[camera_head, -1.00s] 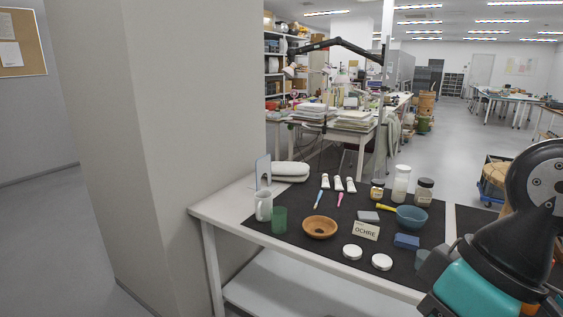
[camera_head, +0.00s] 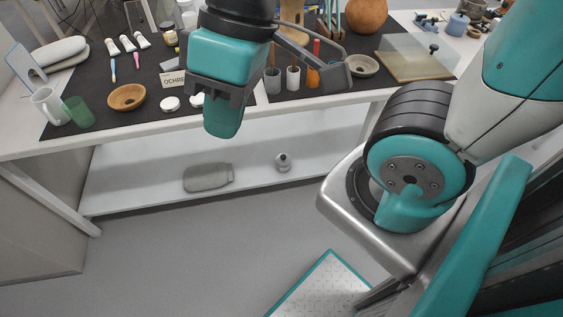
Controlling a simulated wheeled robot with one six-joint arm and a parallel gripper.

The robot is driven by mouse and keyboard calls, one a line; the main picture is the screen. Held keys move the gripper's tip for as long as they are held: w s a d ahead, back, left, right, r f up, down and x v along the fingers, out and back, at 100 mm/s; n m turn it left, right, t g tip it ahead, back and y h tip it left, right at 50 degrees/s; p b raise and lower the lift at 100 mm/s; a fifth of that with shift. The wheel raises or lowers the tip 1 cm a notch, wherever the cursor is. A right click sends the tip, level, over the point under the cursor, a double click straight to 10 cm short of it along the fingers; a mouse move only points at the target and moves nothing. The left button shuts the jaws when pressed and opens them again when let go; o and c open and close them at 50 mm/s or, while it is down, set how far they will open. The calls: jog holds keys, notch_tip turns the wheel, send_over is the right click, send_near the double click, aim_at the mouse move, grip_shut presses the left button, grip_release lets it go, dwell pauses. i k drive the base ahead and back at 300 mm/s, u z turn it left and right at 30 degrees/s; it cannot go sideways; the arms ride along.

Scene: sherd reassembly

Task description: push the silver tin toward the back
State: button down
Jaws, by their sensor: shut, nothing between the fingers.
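My gripper (camera_head: 223,127) hangs at the front edge of the work table (camera_head: 130,132), in front of the black mat (camera_head: 98,100). It is shut and empty. I cannot make out a clearly silver tin. Two flat, round, pale pieces, one at the left (camera_head: 170,103) and one beside my gripper (camera_head: 196,100), lie on the mat near its front edge. A grey cylinder (camera_head: 272,80) stands just right of my gripper. My wrist and gripper hide the mat behind them.
A white cup (camera_head: 293,79) and an orange bottle (camera_head: 312,77) stand right of the grey cylinder. A grey bag-like object (camera_head: 208,177) lies on the lower shelf.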

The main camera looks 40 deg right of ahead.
aim_at(280, 169)
jog(key=u, duration=1.55)
jog(key=i, duration=1.05)
jog(key=z, duration=3.2)
